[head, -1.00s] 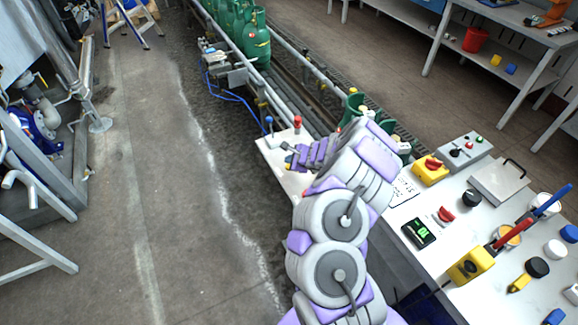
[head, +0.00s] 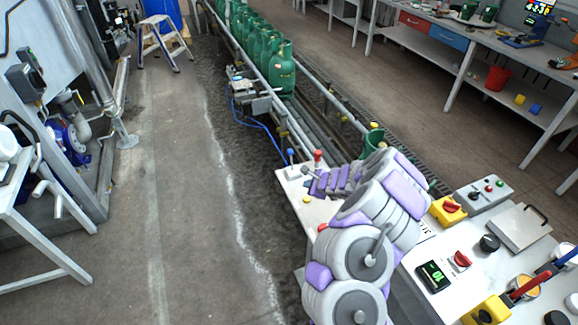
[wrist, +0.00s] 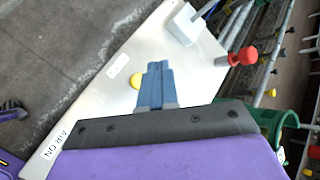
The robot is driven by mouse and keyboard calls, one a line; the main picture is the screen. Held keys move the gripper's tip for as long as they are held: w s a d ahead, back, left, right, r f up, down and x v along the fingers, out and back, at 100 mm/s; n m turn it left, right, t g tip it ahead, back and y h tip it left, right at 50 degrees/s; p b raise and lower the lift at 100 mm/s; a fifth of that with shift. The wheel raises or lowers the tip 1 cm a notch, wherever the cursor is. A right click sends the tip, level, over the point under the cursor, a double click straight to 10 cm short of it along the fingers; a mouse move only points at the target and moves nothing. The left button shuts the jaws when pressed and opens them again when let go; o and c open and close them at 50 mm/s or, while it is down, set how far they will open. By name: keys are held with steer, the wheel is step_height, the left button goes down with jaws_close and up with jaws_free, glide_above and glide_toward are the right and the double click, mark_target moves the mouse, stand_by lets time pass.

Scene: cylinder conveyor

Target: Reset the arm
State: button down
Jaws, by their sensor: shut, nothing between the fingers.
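My gripper shows in the wrist view (wrist: 158,68) as two blue-grey fingers pressed together, with nothing between them. It is over the white panel (wrist: 95,100) lettered "AIR ON" at one edge. In the head view my grey and purple arm rises from the bottom and bends left over the left end of the white worktop (head: 435,303). The fingers themselves are hard to make out there.
A red knob (head: 318,156) and a blue knob (head: 290,153) stand by the worktop's left end. Green cylinders (head: 282,72) line the conveyor behind. A control box (head: 480,194) and yellow switches sit right of my arm. The floor at left is open.

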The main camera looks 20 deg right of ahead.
steer(key=w+a+r+n+y, duration=0.1)
steer(key=a+r+n+y, duration=0.45)
steer(key=a+r, duration=1)
steer(key=s+a+r+n+g+y, duration=0.2)
steer(key=s+a+r+n+g, duration=0.3)
steer(key=s+a+r+n, duration=0.8)
steer(key=s+a+n+g+h, duration=0.3)
steer(key=s+n+g, duration=0.1)
steer(key=s, duration=1.5)
steer(key=s+d+n+g+h, duration=0.1)
steer(key=s+d+h, duration=0.2)
steer(key=s+d, duration=0.3)
steer(key=s+d+h, duration=0.3)
steer(key=s+d, duration=0.3)
steer(key=s, duration=0.6)
steer(key=shift+f+n+g+h, duration=0.35)
steer(key=shift+f+g, duration=0.05)
